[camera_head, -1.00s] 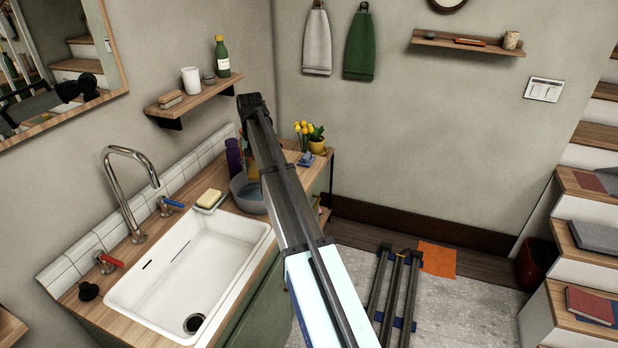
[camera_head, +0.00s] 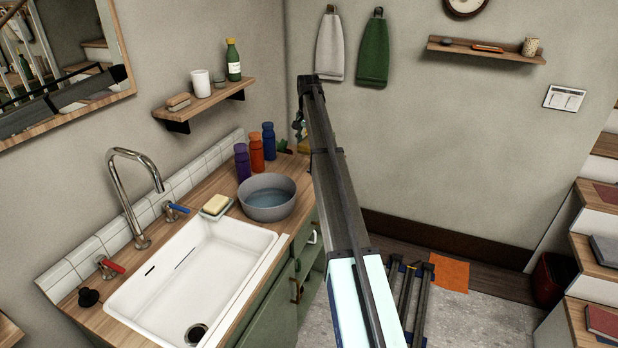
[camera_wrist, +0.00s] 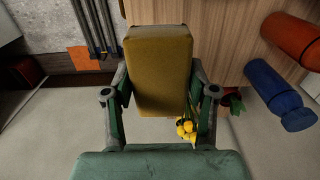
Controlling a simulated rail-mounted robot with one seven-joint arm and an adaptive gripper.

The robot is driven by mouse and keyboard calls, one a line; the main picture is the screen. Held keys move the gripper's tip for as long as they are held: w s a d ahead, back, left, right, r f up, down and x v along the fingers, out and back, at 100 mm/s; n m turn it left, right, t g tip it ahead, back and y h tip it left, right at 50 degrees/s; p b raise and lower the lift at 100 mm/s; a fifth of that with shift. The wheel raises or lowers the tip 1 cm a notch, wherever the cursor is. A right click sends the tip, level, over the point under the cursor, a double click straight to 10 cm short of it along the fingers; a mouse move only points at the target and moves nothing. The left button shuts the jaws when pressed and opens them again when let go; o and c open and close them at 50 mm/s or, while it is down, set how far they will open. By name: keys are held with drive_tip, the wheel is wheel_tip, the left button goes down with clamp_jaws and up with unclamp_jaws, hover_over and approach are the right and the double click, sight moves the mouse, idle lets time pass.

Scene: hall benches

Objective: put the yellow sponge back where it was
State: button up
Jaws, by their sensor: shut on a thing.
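The yellow sponge (camera_wrist: 158,70), a dull mustard-yellow block, is between the fingers of my gripper (camera_wrist: 159,82) in the wrist view. My gripper is shut on its two sides and holds it above the wooden counter (camera_wrist: 215,45) near yellow flowers (camera_wrist: 186,129). In the head view my arm hides most of the gripper, and I cannot clearly make out the sponge there. A pale yellow block (camera_head: 216,202) lies on a small dish (camera_head: 214,213) behind the white sink (camera_head: 195,275).
A grey bowl (camera_head: 268,209) of bluish liquid stands on the counter. Purple (camera_head: 241,162), orange (camera_head: 256,153) and blue (camera_head: 269,141) bottles stand behind it. A wall shelf (camera_head: 200,104) holds a white cup and a green bottle. The tall tap (camera_head: 135,190) rises by the sink.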

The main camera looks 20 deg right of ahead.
sight(308, 183)
wheel_tip(308, 183, down, 15)
drive_tip(key=p, duration=0.3)
idle(0.3)
drive_tip(key=shift+f, duration=0.1)
drive_tip(key=o, duration=0.4)
drive_tip(key=shift+f, duration=0.1)
drive_tip(key=o, duration=0.4)
wheel_tip(308, 183, up, 12)
drive_tip(key=b, duration=0.3)
drive_tip(key=shift+r, duration=0.2)
